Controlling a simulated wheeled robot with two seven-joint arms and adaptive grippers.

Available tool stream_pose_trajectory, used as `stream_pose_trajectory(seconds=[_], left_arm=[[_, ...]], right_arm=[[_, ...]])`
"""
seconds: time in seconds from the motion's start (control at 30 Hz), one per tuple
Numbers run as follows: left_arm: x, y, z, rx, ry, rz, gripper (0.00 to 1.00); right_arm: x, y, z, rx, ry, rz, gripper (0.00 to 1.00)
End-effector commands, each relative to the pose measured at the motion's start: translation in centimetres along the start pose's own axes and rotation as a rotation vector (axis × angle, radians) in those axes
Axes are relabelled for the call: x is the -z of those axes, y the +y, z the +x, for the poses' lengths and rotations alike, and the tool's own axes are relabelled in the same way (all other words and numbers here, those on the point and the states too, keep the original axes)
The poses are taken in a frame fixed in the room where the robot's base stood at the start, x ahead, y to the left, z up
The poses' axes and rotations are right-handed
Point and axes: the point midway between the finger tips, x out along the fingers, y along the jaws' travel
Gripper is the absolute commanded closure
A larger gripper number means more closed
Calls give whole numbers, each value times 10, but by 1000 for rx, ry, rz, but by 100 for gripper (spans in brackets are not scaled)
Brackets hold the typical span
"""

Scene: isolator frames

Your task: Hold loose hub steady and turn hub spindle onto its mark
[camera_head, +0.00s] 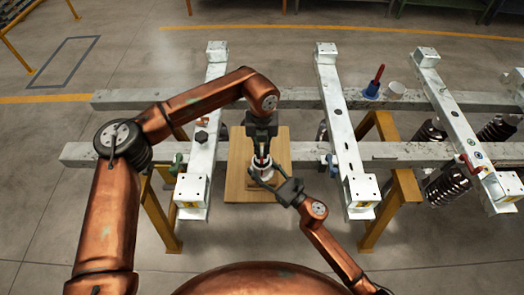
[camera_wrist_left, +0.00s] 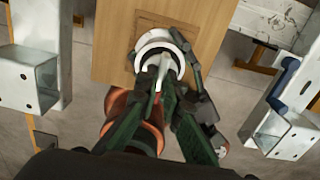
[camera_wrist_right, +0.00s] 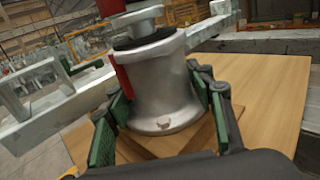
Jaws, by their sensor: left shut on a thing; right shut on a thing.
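The loose hub (camera_wrist_right: 165,85) is a grey metal cylinder with a flared foot, upright on a wooden board (camera_head: 237,180). A red strip (camera_wrist_right: 122,76) runs down its side, and a small brownish spot sits near its foot. The hub spindle (camera_wrist_right: 138,22) rises from its top; in the left wrist view the hub shows as a pale ring (camera_wrist_left: 177,43). My right gripper (camera_head: 268,178) is shut around the hub body from the side, green pads against it. My left gripper (camera_head: 261,150) points down, shut on the spindle, hiding most of it. The spindle's alignment with its mark cannot be told.

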Motion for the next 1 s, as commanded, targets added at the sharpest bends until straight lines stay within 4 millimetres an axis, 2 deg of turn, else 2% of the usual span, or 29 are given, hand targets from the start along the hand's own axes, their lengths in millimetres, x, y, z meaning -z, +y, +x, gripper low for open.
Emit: stream_pose_trajectory(seconds=[0.17,0.2,0.47,0.77,0.87,1.0], left_arm=[[-2,1,-2,0,-4,-2,100],[-2,1,-2,0,-4,-2,92],[-1,0,-1,0,-2,0,75],[0,0,-3,0,-2,1,75],[-1,0,-12,1,-2,1,75],[-2,0,-37,1,-5,0,75]], right_arm=[[0,-1,0,2,1,0,100],[0,-1,0,2,1,0,100],[0,-1,0,1,1,0,100],[0,-1,0,1,1,0,100],[0,-1,0,1,1,0,100],[0,-1,0,1,1,0,100]])
